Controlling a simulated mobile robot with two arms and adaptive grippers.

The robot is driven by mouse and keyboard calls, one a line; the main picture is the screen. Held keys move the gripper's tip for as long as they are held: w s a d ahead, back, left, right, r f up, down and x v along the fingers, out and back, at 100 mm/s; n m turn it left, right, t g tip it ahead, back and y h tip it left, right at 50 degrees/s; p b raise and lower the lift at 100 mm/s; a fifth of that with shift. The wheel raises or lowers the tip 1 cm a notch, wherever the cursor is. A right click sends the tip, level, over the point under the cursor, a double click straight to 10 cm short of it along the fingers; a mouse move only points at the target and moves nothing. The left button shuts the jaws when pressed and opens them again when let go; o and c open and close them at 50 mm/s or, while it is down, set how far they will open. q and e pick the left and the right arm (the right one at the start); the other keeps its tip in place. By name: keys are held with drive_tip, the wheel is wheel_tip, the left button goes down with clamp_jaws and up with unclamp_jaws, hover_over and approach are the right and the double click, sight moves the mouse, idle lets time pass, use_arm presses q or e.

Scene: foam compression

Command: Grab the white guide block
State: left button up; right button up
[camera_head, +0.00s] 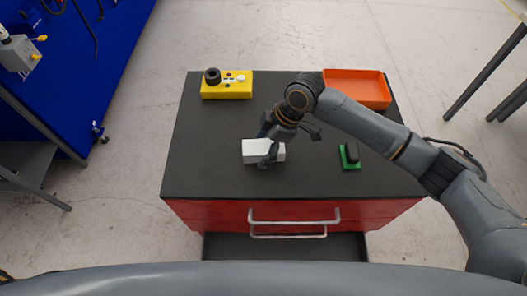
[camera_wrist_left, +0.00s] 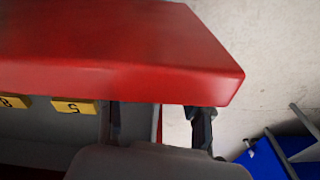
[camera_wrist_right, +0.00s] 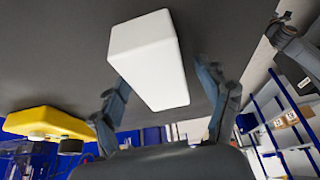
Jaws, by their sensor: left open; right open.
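The white guide block (camera_head: 250,151) lies on the dark top of the red cabinet, left of its middle. My right gripper (camera_head: 291,147) is open just above and beside the block, with one finger partly covering it in the head view. In the right wrist view the block (camera_wrist_right: 150,58) shows large ahead of the spread fingers (camera_wrist_right: 168,80), its near end reaching between them. No grip on it shows. My left gripper (camera_wrist_left: 158,115) is open and empty by the red cabinet edge (camera_wrist_left: 130,50) in the left wrist view. It is not in the head view.
A yellow fixture (camera_head: 226,90) with a black ring stands at the back left. An orange tray (camera_head: 357,88) is at the back right. A green base with a black piece (camera_head: 350,155) lies right of the block. Yellow lettered pieces (camera_wrist_left: 75,107) show in the left wrist view.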

drive_tip(key=shift+f, duration=0.2)
idle(0.6)
drive_tip(key=c, duration=1.4)
